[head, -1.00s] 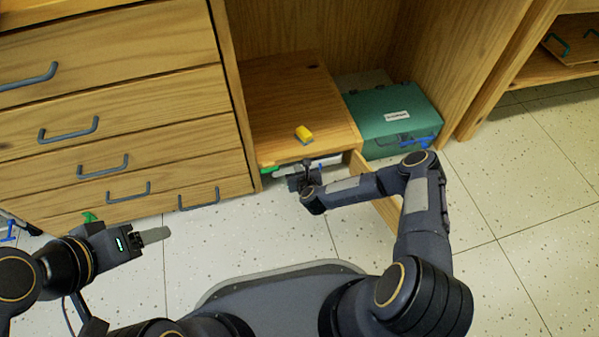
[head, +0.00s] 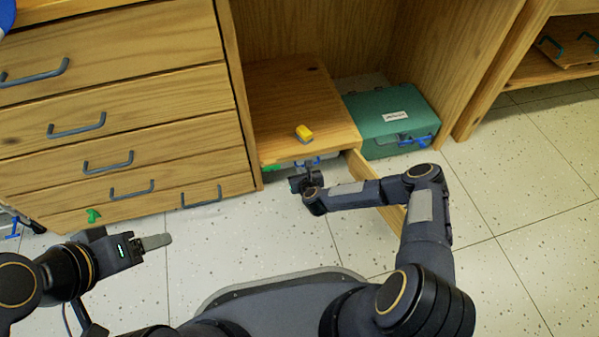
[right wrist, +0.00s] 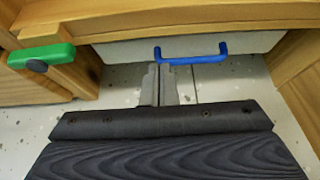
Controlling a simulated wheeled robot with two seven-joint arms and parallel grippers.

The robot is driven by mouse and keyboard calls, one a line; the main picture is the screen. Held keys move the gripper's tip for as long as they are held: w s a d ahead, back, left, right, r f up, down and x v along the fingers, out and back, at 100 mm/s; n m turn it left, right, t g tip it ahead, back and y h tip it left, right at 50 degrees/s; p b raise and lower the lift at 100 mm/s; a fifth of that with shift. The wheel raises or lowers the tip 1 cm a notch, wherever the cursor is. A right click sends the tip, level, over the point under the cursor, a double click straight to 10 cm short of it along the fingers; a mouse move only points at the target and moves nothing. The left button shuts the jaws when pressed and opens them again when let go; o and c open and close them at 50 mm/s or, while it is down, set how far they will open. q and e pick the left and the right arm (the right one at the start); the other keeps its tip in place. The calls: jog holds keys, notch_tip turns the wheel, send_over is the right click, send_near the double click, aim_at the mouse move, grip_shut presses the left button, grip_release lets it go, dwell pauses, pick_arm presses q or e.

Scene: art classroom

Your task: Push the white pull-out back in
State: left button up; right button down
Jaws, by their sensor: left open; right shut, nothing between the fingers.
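The white pull-out (right wrist: 190,45) shows in the right wrist view as a pale front with a blue handle (right wrist: 192,53), under a wooden top. In the head view only a small part of it (head: 328,157) shows below the low wooden unit (head: 300,100); my right gripper partly hides it. My right gripper (right wrist: 166,70) is shut and empty, its fingertips close to the blue handle's left end; I cannot tell whether they touch. In the head view my right gripper (head: 304,172) is at the unit's front. My left gripper (head: 150,241) is open and empty above the floor at left.
A wooden panel (head: 378,190) sticks out at the unit's right, beside my right forearm. A green handle (right wrist: 42,56) is left of the pull-out. A yellow block (head: 304,132) lies on the unit. A green case (head: 392,118) stands right. Drawers (head: 110,130) stand left.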

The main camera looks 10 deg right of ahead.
jog(key=p+v, duration=0.4)
jog(key=v, duration=0.5)
jog(key=shift+s+r, duration=0.2)
jog(key=shift+s, duration=0.05)
